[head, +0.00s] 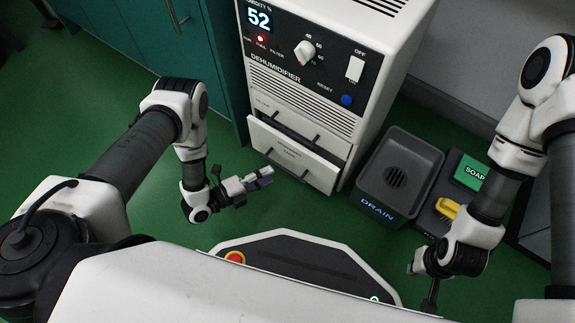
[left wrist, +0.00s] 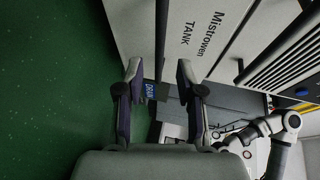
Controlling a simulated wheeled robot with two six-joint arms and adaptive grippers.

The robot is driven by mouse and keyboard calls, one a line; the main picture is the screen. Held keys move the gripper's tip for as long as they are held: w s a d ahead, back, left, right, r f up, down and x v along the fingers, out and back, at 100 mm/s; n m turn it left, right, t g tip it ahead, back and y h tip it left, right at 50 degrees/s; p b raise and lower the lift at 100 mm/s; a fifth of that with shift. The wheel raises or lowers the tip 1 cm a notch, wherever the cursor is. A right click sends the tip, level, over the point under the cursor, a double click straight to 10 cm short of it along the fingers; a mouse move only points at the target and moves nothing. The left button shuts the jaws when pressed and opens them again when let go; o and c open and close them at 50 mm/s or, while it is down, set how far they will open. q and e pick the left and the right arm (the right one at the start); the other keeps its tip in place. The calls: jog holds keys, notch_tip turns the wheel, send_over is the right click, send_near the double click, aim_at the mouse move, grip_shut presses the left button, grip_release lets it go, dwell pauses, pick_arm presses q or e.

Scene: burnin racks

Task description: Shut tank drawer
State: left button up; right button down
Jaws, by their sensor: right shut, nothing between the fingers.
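The tank drawer (head: 293,152) is the white lower front of the dehumidifier (head: 300,72). It stands out from the cabinet, with a dark gap above its front. In the left wrist view its white face (left wrist: 195,28) reads "Mistrowen TANK". A dark handle bar (left wrist: 161,35) runs down that view, in line with the space between my fingers. My left gripper (head: 266,175) is in front of the drawer, low and to the left; its fingers are apart and hold nothing. Whether it touches the drawer I cannot tell. My right gripper (head: 430,300) is shut and empty, low at the right.
A dark drain basin (head: 398,170) stands on the floor right of the dehumidifier. Beside it is a tray with a green soap box (head: 470,172) and a yellow item (head: 447,208). A teal cabinet (head: 165,45) stands at the left.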

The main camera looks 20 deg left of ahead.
aim_at(290, 159)
pick_arm(q)
jog(key=b+x, duration=0.2)
jog(key=x, duration=0.4)
jog(key=shift+w+d+f+b, duration=0.1)
jog(key=shift+w+f+b, duration=0.05)
jog(key=shift+b, duration=0.25)
grip_shut()
jog(key=shift+w+d, duration=0.3)
jog(key=shift+w, duration=0.6)
jog(key=shift+w+d, duration=0.3)
jog(key=shift+w, duration=0.65)
grip_release()
jog(key=shift+d, duration=0.1)
